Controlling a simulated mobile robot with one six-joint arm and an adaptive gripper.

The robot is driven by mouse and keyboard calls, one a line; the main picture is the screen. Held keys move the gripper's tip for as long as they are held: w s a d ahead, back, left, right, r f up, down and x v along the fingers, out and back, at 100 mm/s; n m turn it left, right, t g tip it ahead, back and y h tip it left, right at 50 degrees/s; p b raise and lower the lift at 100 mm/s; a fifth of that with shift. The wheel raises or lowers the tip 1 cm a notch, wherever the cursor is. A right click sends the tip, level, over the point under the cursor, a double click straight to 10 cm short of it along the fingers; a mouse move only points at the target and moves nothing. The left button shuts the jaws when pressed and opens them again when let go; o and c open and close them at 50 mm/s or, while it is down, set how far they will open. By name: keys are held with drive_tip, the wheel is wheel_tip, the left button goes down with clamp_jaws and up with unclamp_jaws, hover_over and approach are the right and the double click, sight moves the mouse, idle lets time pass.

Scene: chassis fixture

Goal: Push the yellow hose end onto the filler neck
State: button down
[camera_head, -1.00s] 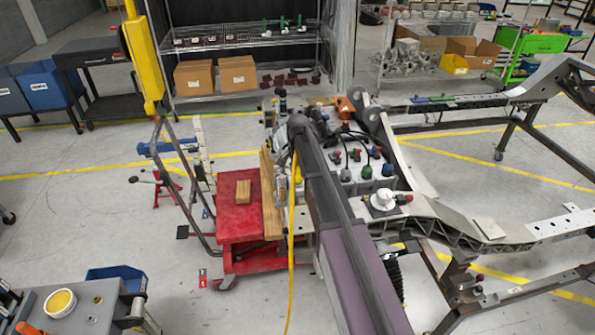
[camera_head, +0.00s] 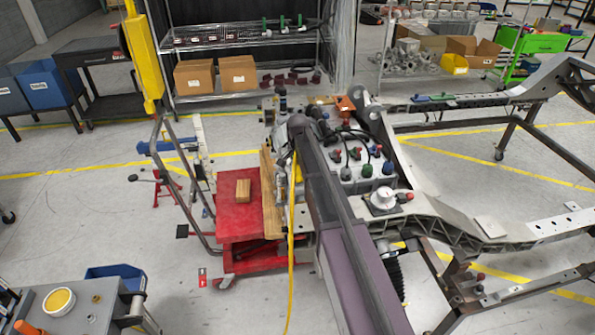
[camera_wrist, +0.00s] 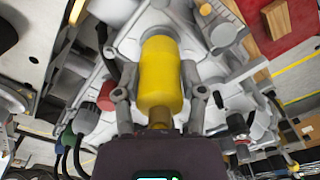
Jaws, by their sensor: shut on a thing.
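The yellow hose end (camera_wrist: 161,75) is a smooth yellow cylinder with a brass-brown part below it. It sits between the fingers of my gripper (camera_wrist: 160,98) in the wrist view, and the gripper is shut on it. Its far end points at a grey casting (camera_wrist: 155,20). The filler neck cannot be made out; the hose end may cover it, and I cannot tell whether they touch. In the head view the yellow hose (camera_head: 291,240) hangs down beside my arm, which hides the gripper.
A red cart (camera_head: 238,205) with wooden blocks stands left of the arm. Hoses and coloured caps (camera_head: 367,170) crowd the unit on the right. The grey chassis frame (camera_head: 450,215) extends right.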

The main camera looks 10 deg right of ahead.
drive_tip(key=shift+f, duration=0.25)
drive_tip(key=shift+c, duration=0.5)
unclamp_jaws()
wheel_tip(320, 180, up, 6)
drive_tip(key=p, duration=0.5)
drive_tip(key=shift+p, duration=0.4)
drive_tip(key=s+n, duration=0.9)
drive_tip(key=s, duration=2)
drive_tip(key=shift+a, duration=0.1)
